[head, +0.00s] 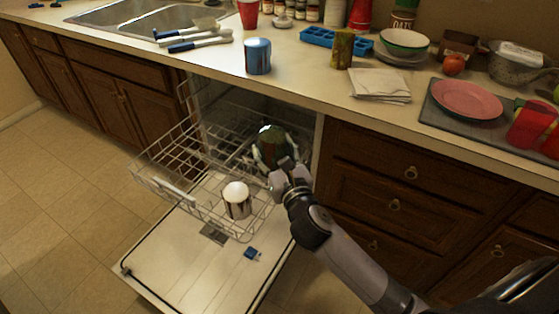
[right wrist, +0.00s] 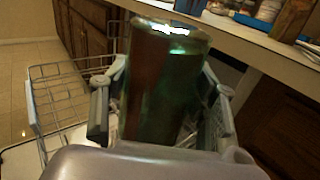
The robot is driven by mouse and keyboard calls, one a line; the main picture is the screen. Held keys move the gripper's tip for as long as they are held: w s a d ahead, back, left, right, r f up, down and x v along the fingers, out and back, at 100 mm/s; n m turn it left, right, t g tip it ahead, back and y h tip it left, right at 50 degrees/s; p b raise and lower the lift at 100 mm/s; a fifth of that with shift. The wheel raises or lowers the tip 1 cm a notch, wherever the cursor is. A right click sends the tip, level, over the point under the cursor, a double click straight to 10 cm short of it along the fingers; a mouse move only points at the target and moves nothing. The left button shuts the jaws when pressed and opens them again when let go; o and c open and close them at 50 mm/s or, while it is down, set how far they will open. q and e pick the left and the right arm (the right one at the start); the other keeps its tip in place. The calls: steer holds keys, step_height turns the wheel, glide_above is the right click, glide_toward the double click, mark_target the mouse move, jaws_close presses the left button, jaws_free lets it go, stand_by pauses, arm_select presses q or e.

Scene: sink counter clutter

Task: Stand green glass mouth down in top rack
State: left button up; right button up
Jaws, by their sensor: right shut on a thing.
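The green glass (head: 271,136) is in my right gripper (head: 275,153), over the right part of the pulled-out dishwasher rack (head: 165,183). In the right wrist view the glass (right wrist: 165,80) stands roughly upright between the two fingers of the gripper (right wrist: 161,100), one on each side. Its upper end shows a bright highlight; I cannot tell for sure which end is the mouth. Its lower end is hidden by my gripper, so I cannot tell if it touches the rack wires. My left gripper is not in view.
A white-topped metallic cup (head: 237,199) is in the rack's front part. The open dishwasher door (head: 200,262) lies below. The rack's left part looks empty.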

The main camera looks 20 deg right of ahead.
arm_select(q)
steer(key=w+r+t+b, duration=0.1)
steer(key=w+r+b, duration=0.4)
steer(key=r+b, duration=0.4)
steer(key=b, duration=0.3)
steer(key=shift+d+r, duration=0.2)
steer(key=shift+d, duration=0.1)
arm_select(e)
steer(key=w+f, duration=1.1)
steer(key=w, duration=0.1)
steer(key=shift+w+d+f, duration=0.25)
steer(key=shift+d+f, duration=0.1)
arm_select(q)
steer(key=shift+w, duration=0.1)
